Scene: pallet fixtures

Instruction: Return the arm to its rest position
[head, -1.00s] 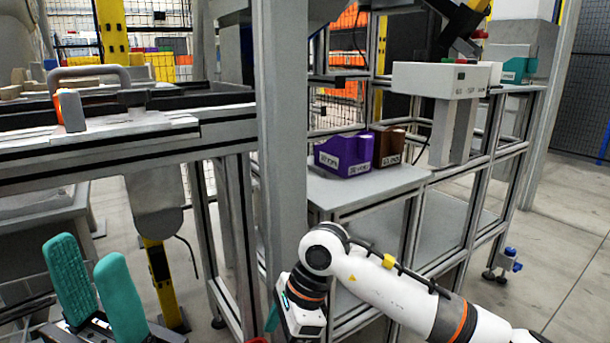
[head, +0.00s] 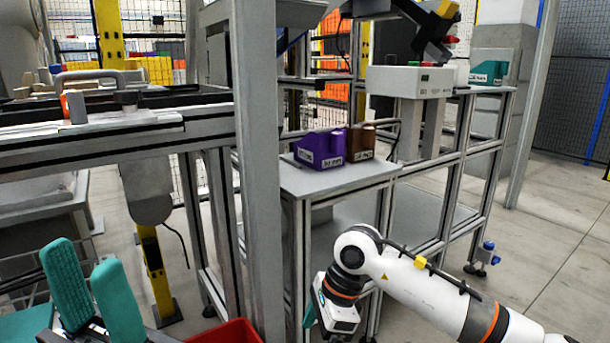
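My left gripper (head: 92,290) shows at the lower left, with two teal fingers standing apart. It is open, and nothing shows between the fingers. My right arm (head: 415,285) comes in from the lower right, white with orange bands and bent at the elbow. Its wrist hangs down in front of the shelf frame. Of my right gripper (head: 310,311) only a bit of teal finger shows beside the wrist, so its opening is hidden.
A grey post (head: 257,180) stands between the two arms. A purple bin (head: 318,152) and a brown bin (head: 360,146) sit on the grey shelf (head: 300,183). A red container (head: 228,333) is at the bottom. A conveyor frame (head: 110,137) runs at left. Open floor (head: 560,240) lies at right.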

